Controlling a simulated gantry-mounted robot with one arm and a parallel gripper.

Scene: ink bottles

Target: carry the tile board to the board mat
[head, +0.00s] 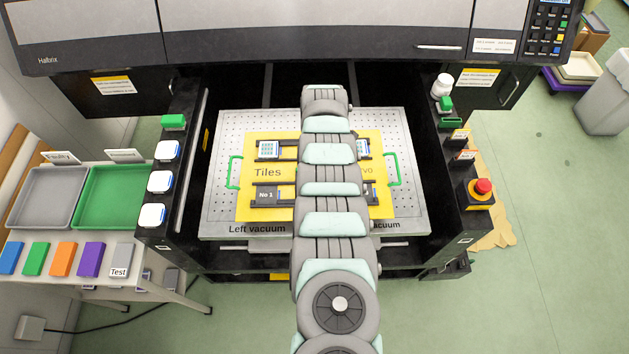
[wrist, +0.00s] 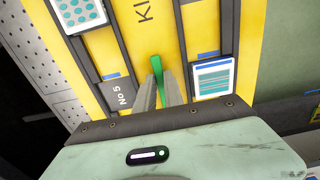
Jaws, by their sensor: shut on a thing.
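The yellow tile board (head: 270,207) is over the grey perforated plate (head: 225,220) in the open bay of the machine. It carries dark rails, small tiles and the words "Tiles" and "No 1". A green handle (head: 235,170) shows at its left and another (head: 392,169) at its right. My arm hides its middle and my gripper in the head view. In the wrist view my gripper (wrist: 159,82) is shut on a thin green piece (wrist: 157,66) on the yellow board (wrist: 153,30). I cannot tell whether the board touches the plate. I cannot make out the board mat.
Dark side walls flank the bay, with white-capped bottles (head: 160,182) on the left and a red stop button (head: 483,187) on the right. Grey (head: 45,198) and green (head: 112,197) trays stand at the left. A tan sheet (head: 492,235) lies at the right.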

